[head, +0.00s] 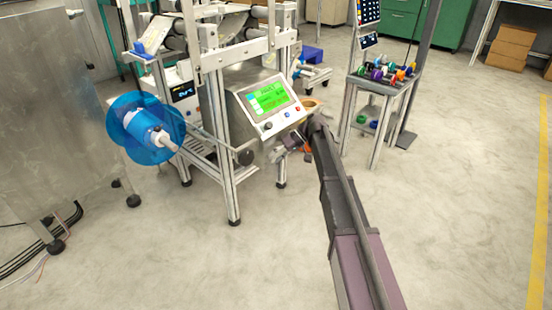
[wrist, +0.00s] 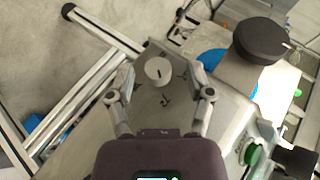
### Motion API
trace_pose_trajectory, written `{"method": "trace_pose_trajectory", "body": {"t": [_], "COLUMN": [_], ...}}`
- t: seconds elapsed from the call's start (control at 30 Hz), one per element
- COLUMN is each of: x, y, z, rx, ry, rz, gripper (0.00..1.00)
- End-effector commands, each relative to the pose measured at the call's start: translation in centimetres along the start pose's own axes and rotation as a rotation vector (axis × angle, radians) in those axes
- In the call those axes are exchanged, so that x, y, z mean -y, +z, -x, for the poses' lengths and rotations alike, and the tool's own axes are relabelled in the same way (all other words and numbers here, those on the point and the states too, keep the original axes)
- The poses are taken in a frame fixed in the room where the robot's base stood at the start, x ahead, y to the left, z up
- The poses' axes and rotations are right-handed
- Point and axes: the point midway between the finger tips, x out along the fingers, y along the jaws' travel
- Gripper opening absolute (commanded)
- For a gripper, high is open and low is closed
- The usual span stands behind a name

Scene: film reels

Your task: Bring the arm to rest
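My arm reaches forward across the head view, and my gripper (head: 297,140) is at the lower right of the machine's control panel, small and partly hidden there. In the wrist view my gripper (wrist: 160,68) is open, its two fingers spread on either side of a pale round knob (wrist: 158,71) with a dark mark. A gap shows between each fingertip and the knob. Nothing is held. How far the fingers are above the panel face cannot be told.
The control panel (head: 265,103) with a lit green screen is on the metal-framed machine. A blue reel (head: 140,125) sticks out at its left. A small table (head: 385,82) with colourful spools stands to the right. The wrist view shows a green button (wrist: 252,153). Floor at right is clear.

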Motion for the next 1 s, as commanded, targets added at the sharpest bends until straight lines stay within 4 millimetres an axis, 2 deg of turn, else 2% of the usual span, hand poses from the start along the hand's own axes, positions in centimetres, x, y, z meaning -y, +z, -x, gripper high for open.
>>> {"method": "trace_pose_trajectory", "body": {"t": [0.37, 0.57, 0.77, 1.0], "x": [0.0, 0.6, 2.0, 4.5], "y": [0.1, 1.6, 5.6, 13.2], "z": [0.1, 0.6, 1.9, 4.5], "rx": [-0.001, 0.002, 0.011, 0.013], "ry": [0.004, 0.043, 0.156, 0.381], "rz": [-0.003, -0.036, -0.126, -0.297], "gripper": [0.68, 0.68, 0.68, 0.68]}}
